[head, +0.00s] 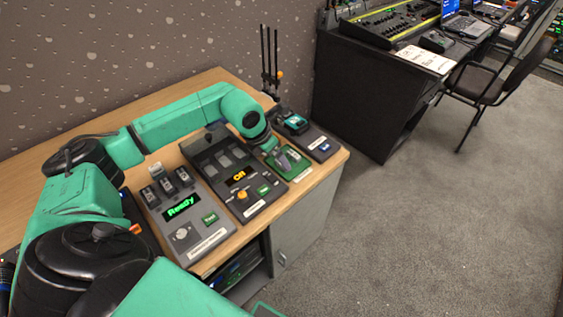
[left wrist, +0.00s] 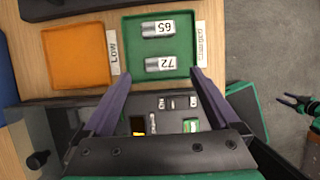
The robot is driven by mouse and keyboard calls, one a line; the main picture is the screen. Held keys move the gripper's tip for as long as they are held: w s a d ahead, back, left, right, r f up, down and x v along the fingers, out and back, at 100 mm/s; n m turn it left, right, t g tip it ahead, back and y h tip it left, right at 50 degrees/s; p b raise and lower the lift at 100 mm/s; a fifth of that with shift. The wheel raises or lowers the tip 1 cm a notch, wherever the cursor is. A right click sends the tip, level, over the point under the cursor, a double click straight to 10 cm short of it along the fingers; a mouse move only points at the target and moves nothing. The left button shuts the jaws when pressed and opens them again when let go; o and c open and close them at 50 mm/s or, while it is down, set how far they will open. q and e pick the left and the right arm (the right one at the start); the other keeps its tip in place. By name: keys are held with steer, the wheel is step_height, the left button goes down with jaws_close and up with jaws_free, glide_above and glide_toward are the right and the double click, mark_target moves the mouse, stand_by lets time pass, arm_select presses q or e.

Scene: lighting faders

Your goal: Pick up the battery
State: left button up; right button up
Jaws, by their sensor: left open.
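Two silver batteries lie side by side in a green tray (left wrist: 185,20) in the left wrist view, one marked 65 (left wrist: 158,28) and one marked 72 (left wrist: 160,64). The tray's label appears to read CHARGED. My left gripper (left wrist: 160,75) is open and empty, its purple fingers at the tray's near edge, with the 72 battery just beyond the gap. In the head view my left gripper (head: 283,160) is over the green tray (head: 301,170) and hides the batteries. What seems to be my right gripper (left wrist: 298,103) shows small at the right edge of the wrist view.
An orange tray (left wrist: 75,55) labelled LOW stands beside the green one. A panel reading Ready (head: 200,238) with several slotted batteries and a panel with an orange display (head: 262,205) stand on the wooden desk (head: 335,158). A dark device (head: 322,143) sits behind. Open carpet lies right.

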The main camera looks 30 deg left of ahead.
arm_select(q)
steer(key=x, duration=0.3)
steer(key=shift+w+d+f, duration=0.2)
steer(key=shift+w+f, duration=0.05)
steer(key=shift+w, duration=0.05)
steer(key=c, duration=1.4)
steer(key=shift+r, duration=0.15)
steer(key=shift+c, duration=0.2)
